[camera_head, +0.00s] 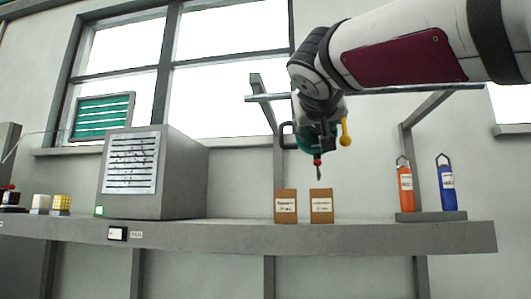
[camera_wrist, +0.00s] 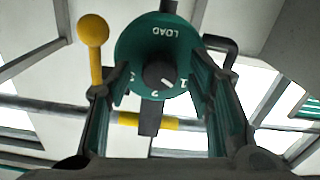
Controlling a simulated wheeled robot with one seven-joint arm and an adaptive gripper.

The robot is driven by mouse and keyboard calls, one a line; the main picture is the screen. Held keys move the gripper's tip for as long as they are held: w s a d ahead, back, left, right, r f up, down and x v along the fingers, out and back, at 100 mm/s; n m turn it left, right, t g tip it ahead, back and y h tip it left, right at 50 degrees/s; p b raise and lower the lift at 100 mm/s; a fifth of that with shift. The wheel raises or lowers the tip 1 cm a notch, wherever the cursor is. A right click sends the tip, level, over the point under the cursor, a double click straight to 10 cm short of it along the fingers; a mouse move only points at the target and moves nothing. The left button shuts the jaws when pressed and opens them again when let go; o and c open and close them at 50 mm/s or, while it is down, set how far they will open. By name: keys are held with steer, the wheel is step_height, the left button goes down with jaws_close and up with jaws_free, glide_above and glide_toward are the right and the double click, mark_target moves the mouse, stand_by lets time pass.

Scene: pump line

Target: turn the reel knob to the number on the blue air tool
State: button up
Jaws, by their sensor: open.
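The reel is a green round body hanging under a rail, partly hidden behind my gripper (camera_head: 325,142) in the head view. In the wrist view its green face (camera_wrist: 133,45) carries LOAD at the top, upside down, and numbers near the bottom, partly hidden. The black reel knob (camera_wrist: 158,74) is at its middle, with a white mark pointing to the lower right. My gripper is open, its fingers on either side of the knob and apart from it. The blue air tool (camera_head: 447,187) stands at the right of the shelf; its label is too small to read.
An orange tool (camera_head: 405,189) stands beside the blue one on a grey base. Two brown boxes (camera_head: 285,206) sit on the shelf (camera_head: 350,238) below my gripper. A grey cabinet (camera_head: 185,178) stands at left. A yellow ball-ended lever (camera_wrist: 93,35) is close to my left finger.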

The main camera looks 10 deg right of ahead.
jaws_close()
steer(key=shift+w+f+m+b, duration=0.1)
steer(key=shift+m+b, duration=0.2)
steer(key=shift+b, duration=0.25)
steer(key=m+b, duration=0.2)
steer(key=b, duration=0.1)
steer(key=shift+w+f, duration=0.1)
steer(key=m+b, duration=0.2)
steer(key=b, duration=0.1)
steer(key=shift+m, duration=0.3)
steer(key=m+b, duration=0.2)
steer(key=m, duration=0.1)
steer(key=shift+m+b, duration=0.85)
steer(key=shift+m, duration=0.95)
steer(key=shift+s+r, duration=0.2)
